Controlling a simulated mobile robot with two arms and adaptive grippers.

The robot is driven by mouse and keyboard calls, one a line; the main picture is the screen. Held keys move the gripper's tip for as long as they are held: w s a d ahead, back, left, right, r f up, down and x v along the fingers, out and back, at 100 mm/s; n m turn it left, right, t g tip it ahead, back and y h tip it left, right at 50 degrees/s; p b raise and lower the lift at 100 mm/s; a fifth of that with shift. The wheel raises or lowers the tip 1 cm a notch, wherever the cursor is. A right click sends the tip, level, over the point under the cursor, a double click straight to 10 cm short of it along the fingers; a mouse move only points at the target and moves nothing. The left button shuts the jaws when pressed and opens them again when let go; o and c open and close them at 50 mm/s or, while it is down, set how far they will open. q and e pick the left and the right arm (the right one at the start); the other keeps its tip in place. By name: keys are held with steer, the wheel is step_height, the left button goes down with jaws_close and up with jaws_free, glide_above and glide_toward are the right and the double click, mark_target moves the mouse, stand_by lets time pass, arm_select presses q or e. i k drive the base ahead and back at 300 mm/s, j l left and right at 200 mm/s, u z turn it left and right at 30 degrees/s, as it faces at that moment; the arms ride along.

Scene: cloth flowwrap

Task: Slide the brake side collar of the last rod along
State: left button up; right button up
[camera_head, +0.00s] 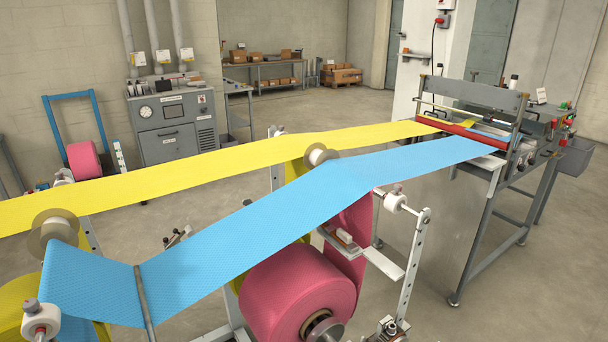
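A cloth unwinding stand fills the foreground. A white collar (397,202) sits on a rod end at the right, beside a perforated upright (408,262). Another white collar (41,318) sits on a rod end at the lower left. A disc-shaped collar (53,227) stands at the edge of the blue web, and a pale round collar (318,155) sits between the yellow and blue webs. Which one is the brake side collar of the last rod I cannot tell. A pink roll (300,294) hangs low on the stand. Neither of my grippers is in view.
The yellow web (180,178) and blue web (240,232) run to a machine table (478,240) with a red roller at the right. A grey cabinet (172,115), a blue trolley (76,120) and shelves stand behind. Open floor lies around the machine table.

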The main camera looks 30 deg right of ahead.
mark_target(393, 203)
steer(key=z, duration=1)
